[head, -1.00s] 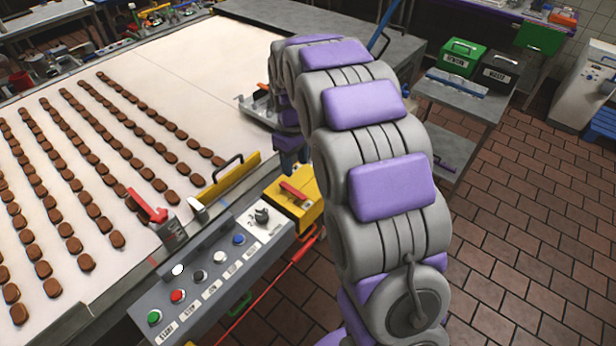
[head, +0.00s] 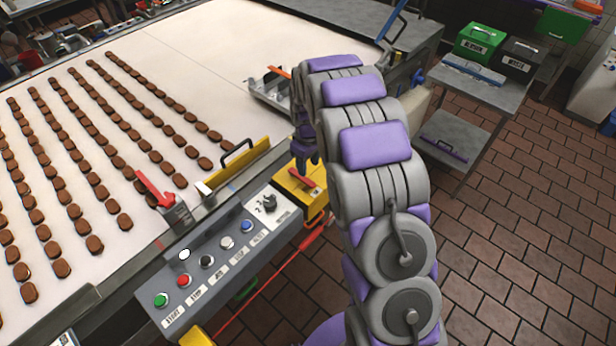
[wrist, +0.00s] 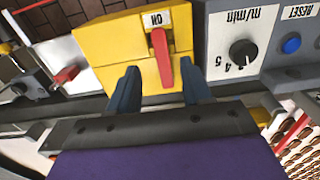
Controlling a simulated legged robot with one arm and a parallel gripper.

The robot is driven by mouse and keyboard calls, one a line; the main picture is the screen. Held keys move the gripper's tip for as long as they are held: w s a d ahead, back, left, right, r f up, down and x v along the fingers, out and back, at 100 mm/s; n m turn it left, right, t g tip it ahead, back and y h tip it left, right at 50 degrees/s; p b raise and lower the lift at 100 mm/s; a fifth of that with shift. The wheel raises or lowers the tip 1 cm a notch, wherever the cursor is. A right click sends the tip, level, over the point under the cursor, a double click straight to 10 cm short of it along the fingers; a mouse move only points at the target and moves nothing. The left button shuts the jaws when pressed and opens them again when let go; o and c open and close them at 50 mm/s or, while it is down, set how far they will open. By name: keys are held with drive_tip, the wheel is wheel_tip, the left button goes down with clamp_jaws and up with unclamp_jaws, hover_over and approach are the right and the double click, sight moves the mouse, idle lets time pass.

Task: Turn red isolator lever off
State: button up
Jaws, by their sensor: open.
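The red isolator lever (wrist: 162,58) is mounted on a yellow box (wrist: 105,50) with an "ON" label at its top in the wrist view. In that view the lever stands nearly upright, its upper end beside the label. My gripper (wrist: 162,82) is open, with one dark finger on each side of the lever's lower part. A gap shows between each finger and the lever; I cannot tell how deep the fingers reach. In the head view, the yellow box (head: 292,188) and red lever (head: 301,177) sit at the panel's right end, just below my gripper (head: 306,158).
A grey control panel (head: 212,262) with coloured buttons and a speed knob (head: 269,203) adjoins the box. Another red lever (head: 154,189) stands at the belt edge beside a yellow guard (head: 237,167). Rows of brown biscuits lie on the white belt (head: 185,60).

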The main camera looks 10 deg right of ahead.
sight(308, 181)
wheel_tip(308, 181, down, 6)
drive_tip(key=shift+a+f, duration=0.15)
drive_tip(key=shift+f, duration=0.1)
drive_tip(key=shift+c, duration=0.5)
clamp_jaws()
